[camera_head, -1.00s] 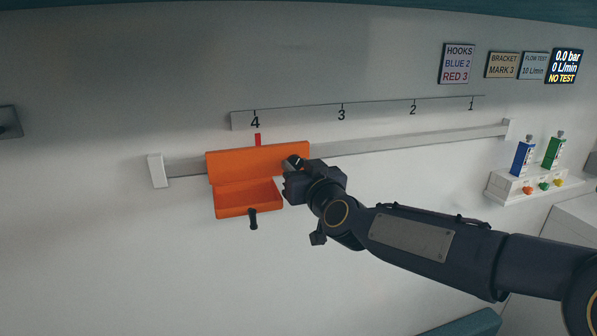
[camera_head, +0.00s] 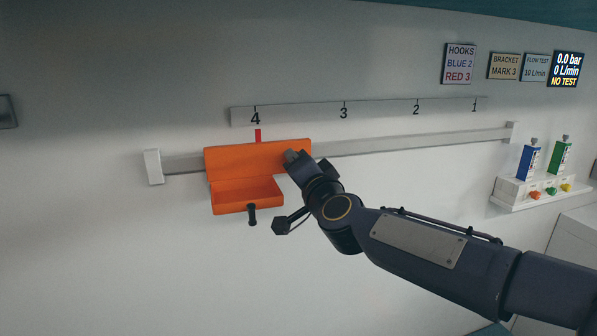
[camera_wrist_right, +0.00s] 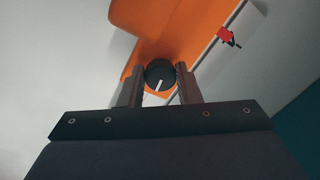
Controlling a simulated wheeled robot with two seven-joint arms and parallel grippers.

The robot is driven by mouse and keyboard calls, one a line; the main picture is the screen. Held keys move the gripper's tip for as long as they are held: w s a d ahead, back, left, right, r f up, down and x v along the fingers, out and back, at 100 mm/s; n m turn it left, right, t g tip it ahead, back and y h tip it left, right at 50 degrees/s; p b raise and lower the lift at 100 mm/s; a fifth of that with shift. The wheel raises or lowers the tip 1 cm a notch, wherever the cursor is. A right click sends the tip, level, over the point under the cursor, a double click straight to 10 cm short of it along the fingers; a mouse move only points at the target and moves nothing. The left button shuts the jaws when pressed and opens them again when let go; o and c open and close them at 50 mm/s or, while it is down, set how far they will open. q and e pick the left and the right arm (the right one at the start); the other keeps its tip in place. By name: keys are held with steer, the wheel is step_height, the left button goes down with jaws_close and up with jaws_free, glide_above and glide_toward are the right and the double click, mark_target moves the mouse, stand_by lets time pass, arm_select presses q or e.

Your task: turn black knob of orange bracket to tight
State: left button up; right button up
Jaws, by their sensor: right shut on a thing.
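The orange bracket (camera_head: 240,160) sits on the grey wall rail at the left, with its red pointer (camera_head: 257,135) under mark 4. In the right wrist view, the black knob (camera_wrist_right: 160,73) with a white line stands against the orange bracket (camera_wrist_right: 185,30). The line runs from the knob's middle down and slightly left. My right gripper (camera_wrist_right: 160,88) has a finger on each side of the knob and is shut on it. In the head view, my right gripper (camera_head: 292,157) is at the bracket's right end and hides the knob. My left gripper is not in view.
A black peg (camera_head: 252,215) hangs below the bracket. The rail (camera_head: 410,143) runs right to an end block, under a numbered scale strip (camera_head: 380,110). A white shelf (camera_head: 520,195) with blue and green units is at the right. Wall below the bracket is clear.

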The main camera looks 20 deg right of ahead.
steer(key=shift+f+m+b, duration=0.1)
steer(key=shift+m+b, duration=0.25)
steer(key=shift+m, duration=0.95)
steer(key=shift+h, duration=0.3)
steer(key=o, duration=1)
steer(key=shift+c, duration=0.2)
steer(key=s, duration=0.8)
steer(key=shift+d+f, duration=0.25)
